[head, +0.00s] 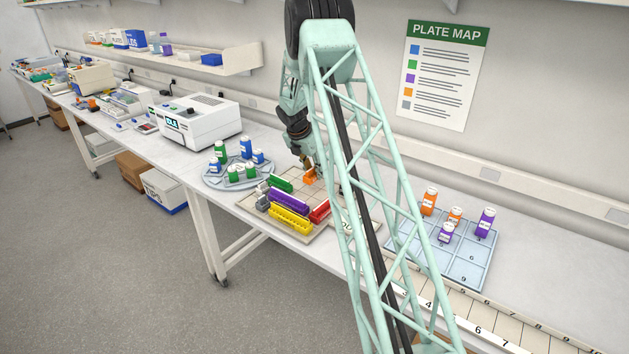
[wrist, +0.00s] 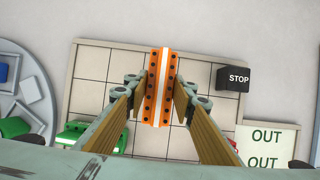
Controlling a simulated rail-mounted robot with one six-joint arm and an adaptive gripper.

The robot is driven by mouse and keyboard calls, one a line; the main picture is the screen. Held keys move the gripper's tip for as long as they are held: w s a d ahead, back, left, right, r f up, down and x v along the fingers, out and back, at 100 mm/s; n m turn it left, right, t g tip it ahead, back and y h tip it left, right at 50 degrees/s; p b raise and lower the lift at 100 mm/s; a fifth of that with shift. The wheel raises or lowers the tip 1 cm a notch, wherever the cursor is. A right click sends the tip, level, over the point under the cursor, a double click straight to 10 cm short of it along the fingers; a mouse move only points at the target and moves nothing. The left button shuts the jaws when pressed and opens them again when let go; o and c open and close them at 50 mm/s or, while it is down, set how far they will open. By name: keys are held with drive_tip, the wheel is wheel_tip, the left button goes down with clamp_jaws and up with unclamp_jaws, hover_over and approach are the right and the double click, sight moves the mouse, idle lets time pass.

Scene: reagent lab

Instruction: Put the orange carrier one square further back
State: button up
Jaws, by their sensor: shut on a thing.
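The orange carrier (head: 310,176) is a narrow bar with dark holes along both sides and a pale middle strip. In the wrist view the orange carrier (wrist: 151,98) points away from me, and its far end overlaps the back edge of the beige grid board (wrist: 92,64). My gripper (wrist: 160,88) is shut on it, one finger on each side. In the head view my gripper (head: 306,161) is over the back part of the board (head: 246,201), partly hidden by my arm. I cannot tell whether the carrier touches the board.
Green (head: 280,184), purple (head: 289,201), yellow (head: 290,218), red (head: 320,211) and grey carriers stand on the board's nearer part. A black STOP block (wrist: 234,78) is at its right edge, near an OUT card (wrist: 268,146). A round bottle tray (head: 212,181) stands left.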

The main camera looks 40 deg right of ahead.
sight(314, 179)
idle(0.3)
drive_tip(key=shift+f, duration=1.85)
drive_tip(key=shift+f, duration=0.15)
drive_tip(key=o, duration=0.9)
drive_tip(key=shift+v, duration=6.1)
